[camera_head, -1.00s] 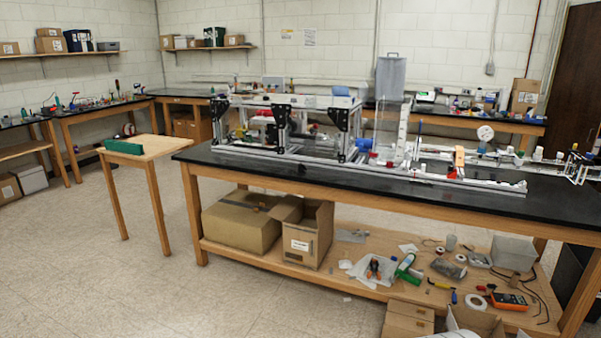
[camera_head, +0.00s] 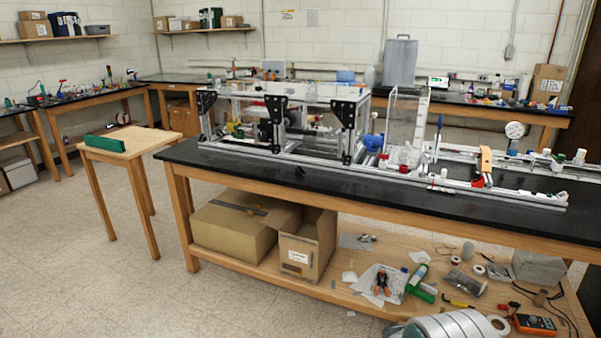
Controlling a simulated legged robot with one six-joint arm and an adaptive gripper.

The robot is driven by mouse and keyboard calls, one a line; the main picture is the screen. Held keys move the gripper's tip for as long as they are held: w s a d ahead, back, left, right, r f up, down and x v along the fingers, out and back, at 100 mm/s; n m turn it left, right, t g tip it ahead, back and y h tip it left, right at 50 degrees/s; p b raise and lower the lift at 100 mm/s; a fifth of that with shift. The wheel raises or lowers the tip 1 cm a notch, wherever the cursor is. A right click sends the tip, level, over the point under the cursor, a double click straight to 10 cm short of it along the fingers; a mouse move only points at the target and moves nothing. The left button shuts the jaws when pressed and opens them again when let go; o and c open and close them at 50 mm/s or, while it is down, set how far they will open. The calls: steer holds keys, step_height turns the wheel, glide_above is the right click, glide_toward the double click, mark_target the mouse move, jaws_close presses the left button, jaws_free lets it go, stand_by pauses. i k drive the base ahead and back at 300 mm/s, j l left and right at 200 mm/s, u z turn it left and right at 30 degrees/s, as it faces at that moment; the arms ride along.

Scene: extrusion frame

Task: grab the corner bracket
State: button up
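The extrusion frame (camera_head: 285,152) stands on the black-topped bench (camera_head: 240,170). Black perforated corner brackets are fixed at its uprights: one at the left (camera_head: 205,103), one in the middle (camera_head: 276,110) and one at the right (camera_head: 346,113). A small dark piece (camera_head: 299,171) lies loose on the bench top in front of the frame; it is too small to tell whether it is a corner bracket. My gripper's fingers are not in view. A grey rounded part, apparently of my arm, shows at the bottom edge, below and in front of the bench.
The bench's lower shelf holds cardboard boxes (camera_head: 307,245), a green tool (camera_head: 417,278) and a multimeter (camera_head: 535,324). A small wooden table (camera_head: 135,140) with a green block (camera_head: 104,143) stands at the left. The floor at the front left is clear.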

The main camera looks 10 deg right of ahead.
mark_target(299, 172)
steer(key=i+j+z, duration=0.1)
steer(key=i+j, duration=0.15)
steer(key=i, duration=0.35)
steer(key=i+j+z, duration=0.1)
steer(key=i+j, duration=0.15)
steer(key=i, duration=0.4)
steer(key=i+j, duration=0.35)
steer(key=i, duration=0.25)
steer(key=i+j+z, duration=0.15)
steer(key=i+j, duration=0.15)
steer(key=i, duration=0.3)
steer(key=i+j+z, duration=0.1)
steer(key=i+j, duration=0.3)
steer(key=i, duration=0.15)
